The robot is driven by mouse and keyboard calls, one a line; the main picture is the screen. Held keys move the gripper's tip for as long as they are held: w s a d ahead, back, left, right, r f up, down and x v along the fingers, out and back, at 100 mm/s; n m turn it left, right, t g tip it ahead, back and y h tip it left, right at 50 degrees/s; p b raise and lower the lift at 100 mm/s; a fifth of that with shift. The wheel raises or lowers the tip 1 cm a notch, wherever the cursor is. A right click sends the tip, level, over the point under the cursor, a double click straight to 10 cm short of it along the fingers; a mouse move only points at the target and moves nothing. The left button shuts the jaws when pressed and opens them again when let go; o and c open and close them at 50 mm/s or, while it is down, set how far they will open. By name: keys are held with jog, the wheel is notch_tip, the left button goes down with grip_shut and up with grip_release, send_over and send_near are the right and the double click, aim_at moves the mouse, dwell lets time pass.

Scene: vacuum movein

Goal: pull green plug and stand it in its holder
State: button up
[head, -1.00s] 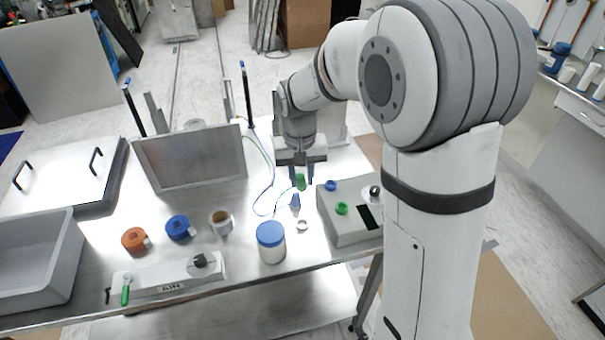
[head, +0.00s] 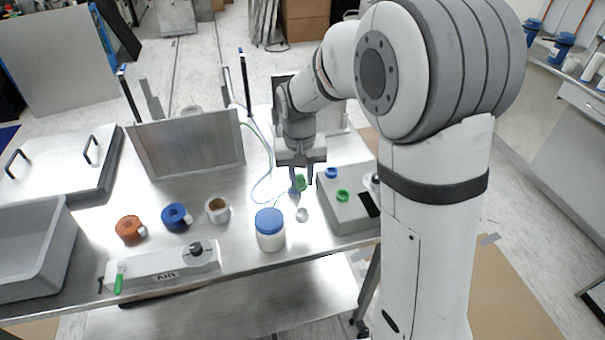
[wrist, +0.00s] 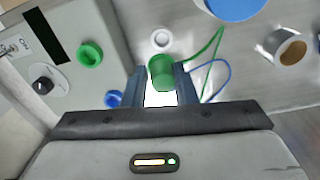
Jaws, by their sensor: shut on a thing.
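My gripper (head: 304,180) is shut on the green plug (head: 300,183), which it holds from above beside the grey box. In the wrist view the green plug (wrist: 162,72) sits between the two fingertips (wrist: 160,85), with a green cable running off to the right. A small white ring-shaped holder (head: 302,214) lies on the table just in front of the plug; it also shows in the wrist view (wrist: 161,39) and looks empty. The grey box (head: 345,214) has a green socket (head: 342,195) and a blue socket (head: 331,172).
A white jar with a blue lid (head: 270,229) stands left of the ring. A cup (head: 217,210), blue tape (head: 175,216) and orange tape (head: 130,229) lie farther left. Blue and green cables loop behind the plug. A metal panel (head: 188,146) stands at the back.

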jog(key=shift+f+b, duration=2.3)
jog(key=shift+f, duration=1.1)
jog(key=shift+f+b, duration=0.3)
jog(key=shift+f, duration=0.1)
grip_shut()
jog(key=shift+f, duration=0.4)
jog(key=shift+f+b, duration=0.2)
jog(key=shift+b, duration=0.2)
jog(key=o, duration=0.9)
grip_release()
jog(key=shift+o, duration=0.6)
jog(key=o, duration=0.4)
